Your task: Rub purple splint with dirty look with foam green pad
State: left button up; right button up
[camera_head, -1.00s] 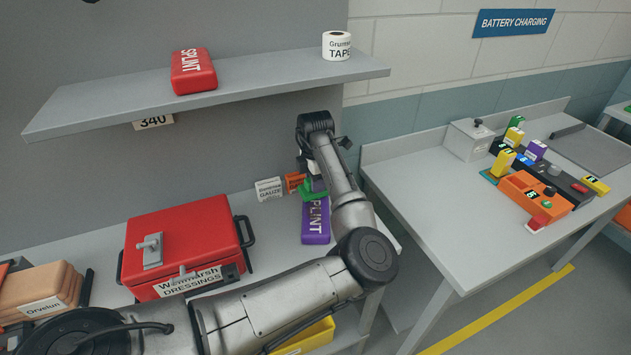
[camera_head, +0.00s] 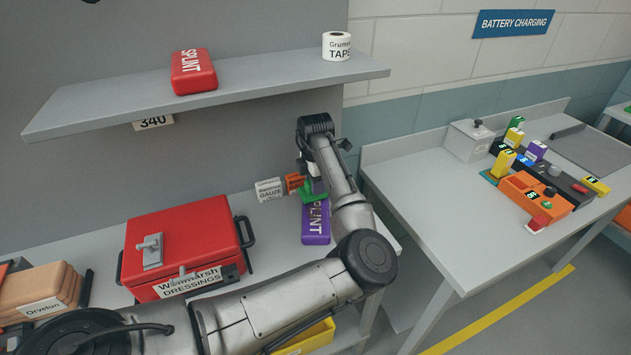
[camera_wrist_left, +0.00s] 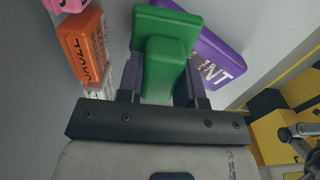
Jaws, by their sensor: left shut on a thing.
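The purple splint (camera_head: 316,224) lies on the lower shelf, partly hidden by my left arm in the head view. In the left wrist view, the purple splint (camera_wrist_left: 223,60) shows a patch of dark marks beside its white lettering. My left gripper (camera_wrist_left: 164,88) is shut on the green foam pad (camera_wrist_left: 165,50), which also shows small in the head view (camera_head: 312,197). The pad is over the splint's far part and overlaps it in both views. I cannot tell whether they touch. My right gripper is in neither view.
A gauze box (camera_head: 269,189) and an orange box (camera_head: 295,183) stand close left of the pad. A red dressings case (camera_head: 190,240) is further left. A red splint (camera_head: 193,72) and tape roll (camera_head: 336,46) are on the upper shelf. A yellow bin (camera_head: 312,338) is below.

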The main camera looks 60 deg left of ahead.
pick_arm(q)
jog(key=shift+f, duration=0.8)
jog(key=shift+s+d+r+p, duration=0.35)
jog(key=shift+d+p, duration=0.2)
jog(key=shift+p, duration=0.35)
jog(key=shift+s+d+f+p, duration=0.1)
jog(key=shift+s+d+p, duration=0.2)
jog(key=shift+d+p, duration=0.25)
jog(key=shift+s+d+f+p, duration=0.1)
jog(key=shift+s+d+p, duration=0.2)
jog(key=shift+d+p, duration=0.2)
jog(key=shift+s+d+r+p, duration=0.1)
jog(key=shift+s+d+p, duration=0.25)
jog(key=shift+d+p, duration=0.35)
jog(key=shift+s+d+p, duration=0.45)
jog(key=shift+d+p, duration=0.3)
jog(key=shift+p, duration=0.05)
jog(key=shift+s+d+f, duration=0.2)
jog(key=shift+f, duration=0.05)
